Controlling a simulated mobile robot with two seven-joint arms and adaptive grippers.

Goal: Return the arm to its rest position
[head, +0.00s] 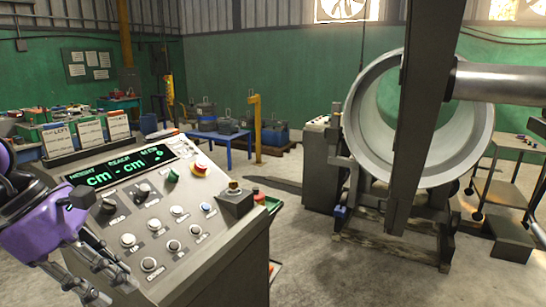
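My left gripper (110,286), on a purple wrist (45,222), is at the lower left. Its two dark fingers point down and right over the left side of the control console (215,240). The fingers look apart, with nothing seen between them. I cannot tell whether they touch the panel. The console has a green-lit display (122,167), several knobs and buttons, a red button (200,169) and a small box with a knob (235,190) at its right edge. My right gripper is not in view.
A dark column (425,110) with a grey horizontal boom (500,82) stands at the right, before a large pipe ring (362,112) on a stand. A blue table (222,138) and yellow post (256,125) are behind. Concrete floor is open between console and ring.

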